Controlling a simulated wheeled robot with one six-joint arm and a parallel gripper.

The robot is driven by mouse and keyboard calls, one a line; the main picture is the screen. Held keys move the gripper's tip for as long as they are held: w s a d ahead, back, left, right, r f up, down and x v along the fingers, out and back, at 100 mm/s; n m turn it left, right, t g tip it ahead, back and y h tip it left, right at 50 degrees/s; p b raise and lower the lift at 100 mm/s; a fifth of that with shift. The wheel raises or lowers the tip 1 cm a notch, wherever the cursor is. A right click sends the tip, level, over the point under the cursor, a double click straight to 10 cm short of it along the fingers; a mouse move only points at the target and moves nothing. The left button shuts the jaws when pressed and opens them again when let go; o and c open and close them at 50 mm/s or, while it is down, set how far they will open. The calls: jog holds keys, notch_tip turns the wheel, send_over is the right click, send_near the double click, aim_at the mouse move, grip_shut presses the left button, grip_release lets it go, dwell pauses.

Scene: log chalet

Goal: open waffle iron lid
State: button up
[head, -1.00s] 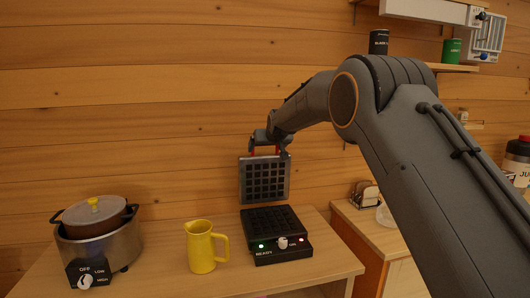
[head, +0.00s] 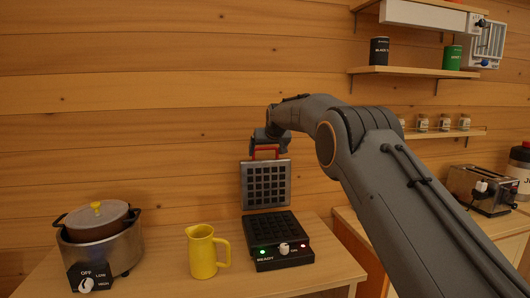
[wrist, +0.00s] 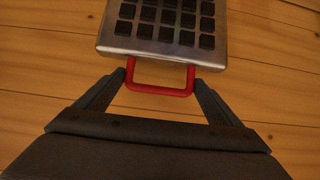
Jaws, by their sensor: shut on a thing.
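The waffle iron (head: 278,243) sits on the wooden counter, its dark gridded lower plate facing up. Its lid (head: 266,184) stands upright at the rear, with the grid side facing the head camera. The red handle (head: 266,148) is at the lid's top edge. My gripper (head: 266,144) is at the handle, above the lid. In the wrist view my gripper (wrist: 163,80) has one finger at each side of the red handle (wrist: 160,90), shut on it. The lid (wrist: 165,28) fills the top of that view. The hinge is not clearly visible.
A yellow pitcher (head: 203,252) stands close left of the iron. A cooker with a lidded pot (head: 98,235) is further left. The log wall (head: 170,120) is behind. A toaster (head: 482,188) stands on the right counter. Shelves (head: 412,72) hang at upper right.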

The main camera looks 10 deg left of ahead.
jog(key=shift+w+d+r, duration=0.1)
jog(key=shift+d+r, duration=0.15)
jog(key=o, duration=1.2)
jog(key=shift+d, duration=0.15)
jog(key=shift+a+f, duration=0.1)
jog(key=shift+a, duration=0.1)
jog(key=shift+s+a, duration=0.1)
jog(key=shift+s, duration=0.1)
jog(key=b+v, duration=0.3)
jog(key=v, duration=0.4)
jog(key=shift+s+r, duration=0.2)
jog(key=shift+r, duration=0.05)
jog(key=shift+d, duration=0.25)
